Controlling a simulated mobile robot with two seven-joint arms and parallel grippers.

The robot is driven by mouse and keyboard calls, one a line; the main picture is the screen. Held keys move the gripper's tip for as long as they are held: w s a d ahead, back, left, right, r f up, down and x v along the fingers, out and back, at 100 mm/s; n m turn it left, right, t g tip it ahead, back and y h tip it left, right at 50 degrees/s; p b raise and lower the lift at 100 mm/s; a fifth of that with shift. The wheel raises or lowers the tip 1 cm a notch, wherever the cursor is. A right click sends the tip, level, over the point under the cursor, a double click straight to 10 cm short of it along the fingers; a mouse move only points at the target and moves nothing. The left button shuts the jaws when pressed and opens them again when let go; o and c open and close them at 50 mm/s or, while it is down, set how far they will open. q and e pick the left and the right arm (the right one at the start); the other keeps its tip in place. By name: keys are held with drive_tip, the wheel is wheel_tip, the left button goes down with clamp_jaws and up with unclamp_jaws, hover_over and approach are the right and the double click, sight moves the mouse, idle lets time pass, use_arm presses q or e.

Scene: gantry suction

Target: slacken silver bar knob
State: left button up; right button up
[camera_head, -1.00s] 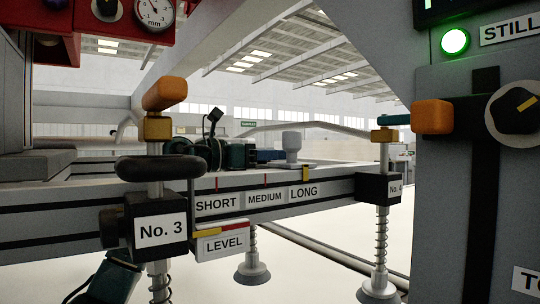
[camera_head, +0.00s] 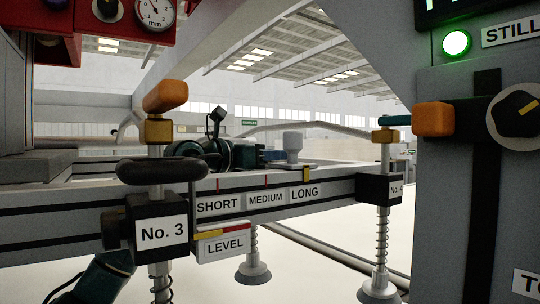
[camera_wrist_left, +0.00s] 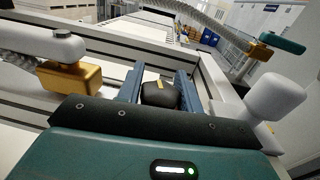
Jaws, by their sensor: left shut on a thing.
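A black round knob (camera_wrist_left: 160,95) with a yellow mark sits between the blue fingers of my left gripper (camera_wrist_left: 159,92) in the left wrist view. The fingers are shut on its sides. In the head view my left gripper (camera_head: 272,156) shows behind the silver beam, and the held knob cannot be made out there. A silver-grey bar handle (camera_wrist_left: 50,44) on a gold block stands left of the gripper in the wrist view. My right gripper is not in view.
The beam (camera_head: 330,188) carries SHORT, MEDIUM and LONG labels. A black handwheel (camera_head: 161,170) and orange handle (camera_head: 166,95) stand above block No. 3 (camera_head: 160,233). A pale mushroom-shaped post (camera_head: 292,146) is near the gripper. A grey panel (camera_head: 455,225) fills the right side.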

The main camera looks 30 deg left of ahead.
use_arm(q)
drive_tip(key=o, duration=1)
drive_tip(key=shift+s+a, duration=0.1)
drive_tip(key=shift+s, duration=0.05)
drive_tip(key=b+v, duration=0.4)
drive_tip(key=v, duration=0.7)
drive_tip(key=shift+s+a+b, duration=0.1)
drive_tip(key=shift+s+b, duration=0.25)
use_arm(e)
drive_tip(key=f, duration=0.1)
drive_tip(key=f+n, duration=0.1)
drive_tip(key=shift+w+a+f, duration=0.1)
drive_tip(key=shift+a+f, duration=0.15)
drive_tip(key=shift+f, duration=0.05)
